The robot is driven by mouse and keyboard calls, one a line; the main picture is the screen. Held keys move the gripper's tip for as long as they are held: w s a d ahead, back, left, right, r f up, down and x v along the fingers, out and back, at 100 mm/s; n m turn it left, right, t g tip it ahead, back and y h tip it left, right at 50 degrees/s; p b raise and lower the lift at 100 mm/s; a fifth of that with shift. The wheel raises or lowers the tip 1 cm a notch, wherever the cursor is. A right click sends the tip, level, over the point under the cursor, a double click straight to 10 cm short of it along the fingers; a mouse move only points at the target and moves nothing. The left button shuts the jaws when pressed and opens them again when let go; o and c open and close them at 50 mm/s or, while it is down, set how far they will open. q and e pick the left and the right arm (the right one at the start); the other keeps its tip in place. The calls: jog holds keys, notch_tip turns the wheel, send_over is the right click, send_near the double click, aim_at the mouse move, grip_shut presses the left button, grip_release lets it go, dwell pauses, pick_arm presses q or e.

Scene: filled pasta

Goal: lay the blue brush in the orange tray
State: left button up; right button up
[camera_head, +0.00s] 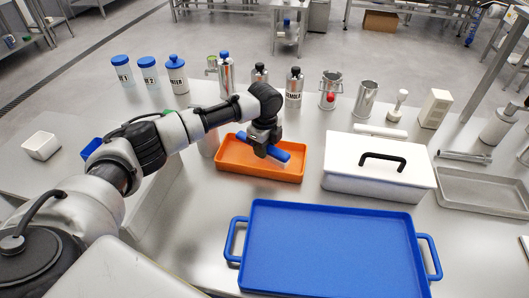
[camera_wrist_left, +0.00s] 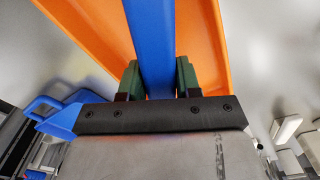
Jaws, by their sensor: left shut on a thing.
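The orange tray (camera_head: 240,166) lies on the steel table, left of the white box. My left gripper (camera_head: 264,152) is shut on the blue brush from above. In the left wrist view the brush (camera_wrist_left: 152,40) runs between the green fingers of the gripper (camera_wrist_left: 158,80), with the orange tray (camera_wrist_left: 215,40) behind it. I cannot tell whether the brush touches the tray floor. My right gripper is not in view.
A large blue tray (camera_head: 330,250) lies in front. A white box with a black handle (camera_head: 350,178) stands right of the orange tray. Bottles (camera_head: 294,88) and metal cups (camera_head: 365,98) line the back. A grey metal tray (camera_head: 480,192) is at the right.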

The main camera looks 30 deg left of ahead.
pick_arm(q)
jog(key=shift+f, duration=1.3)
jog(key=shift+f, duration=0.1)
jog(key=o, duration=0.9)
notch_tip(320, 180, up, 12)
jog(key=shift+r, duration=0.15)
